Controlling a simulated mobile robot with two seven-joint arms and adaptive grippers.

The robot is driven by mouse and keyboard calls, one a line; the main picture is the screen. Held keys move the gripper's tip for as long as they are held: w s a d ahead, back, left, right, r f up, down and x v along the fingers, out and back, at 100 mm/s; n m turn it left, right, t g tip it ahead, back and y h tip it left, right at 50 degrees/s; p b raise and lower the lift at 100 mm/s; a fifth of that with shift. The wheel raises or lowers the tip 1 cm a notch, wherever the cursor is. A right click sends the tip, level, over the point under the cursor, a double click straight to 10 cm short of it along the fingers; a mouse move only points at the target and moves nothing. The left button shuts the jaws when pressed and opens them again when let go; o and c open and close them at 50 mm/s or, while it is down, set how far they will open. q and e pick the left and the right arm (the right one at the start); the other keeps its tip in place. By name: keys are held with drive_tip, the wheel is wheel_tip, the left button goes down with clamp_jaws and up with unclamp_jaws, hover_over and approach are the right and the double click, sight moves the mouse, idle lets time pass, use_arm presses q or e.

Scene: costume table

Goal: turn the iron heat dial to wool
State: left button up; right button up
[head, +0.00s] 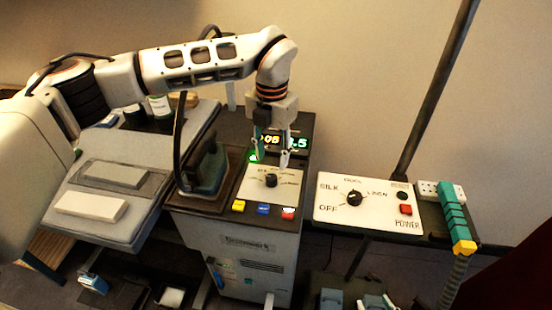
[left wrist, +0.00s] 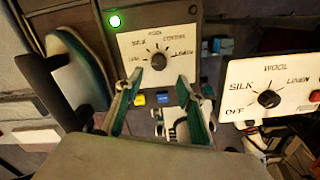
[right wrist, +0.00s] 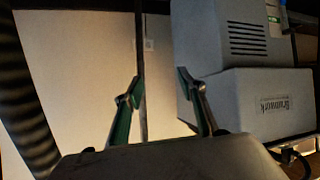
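A black dial (head: 271,181) sits on the white plate of the iron station; it also shows in the left wrist view (left wrist: 158,62), ringed by silk, wool, cotton and linen labels. Its pointer is too small to read surely. A second black dial (head: 354,198) is on a separate white panel (head: 326,219) to the right, also labelled with fabrics. My left gripper (head: 272,152) is open above the station dial; in the left wrist view the dial appears just beyond and between its fingertips, apparently untouched. My right gripper (right wrist: 158,76) is open and empty, low before the station's front.
The iron (head: 204,168) stands just left of the dial plate. Yellow, blue and red buttons (head: 263,209) line the station's front edge. A lit display (head: 283,142) is behind the dial. A teal handle (head: 455,215) stands right of the panel.

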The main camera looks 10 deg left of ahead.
sight(272, 177)
use_arm(q)
drive_tip(key=shift+w+a+f, duration=0.1)
drive_tip(key=shift+w+f, duration=0.05)
drive_tip(key=shift+w, duration=0.25)
drive_tip(key=shift+w+f, duration=0.1)
drive_tip(key=shift+f, duration=0.25)
drive_tip(key=shift+s+f, duration=0.2)
drive_tip(key=shift+f, duration=0.35)
drive_tip(key=shift+s+f, duration=0.2)
drive_tip(key=shift+f, duration=0.35)
wheel_tip(272, 177, down, 4)
drive_tip(key=shift+w+r, duration=0.15)
drive_tip(key=shift+r, duration=0.1)
drive_tip(key=shift+f, duration=0.45)
use_arm(e)
drive_tip(key=shift+s, duration=0.25)
use_arm(q)
clamp_jaws()
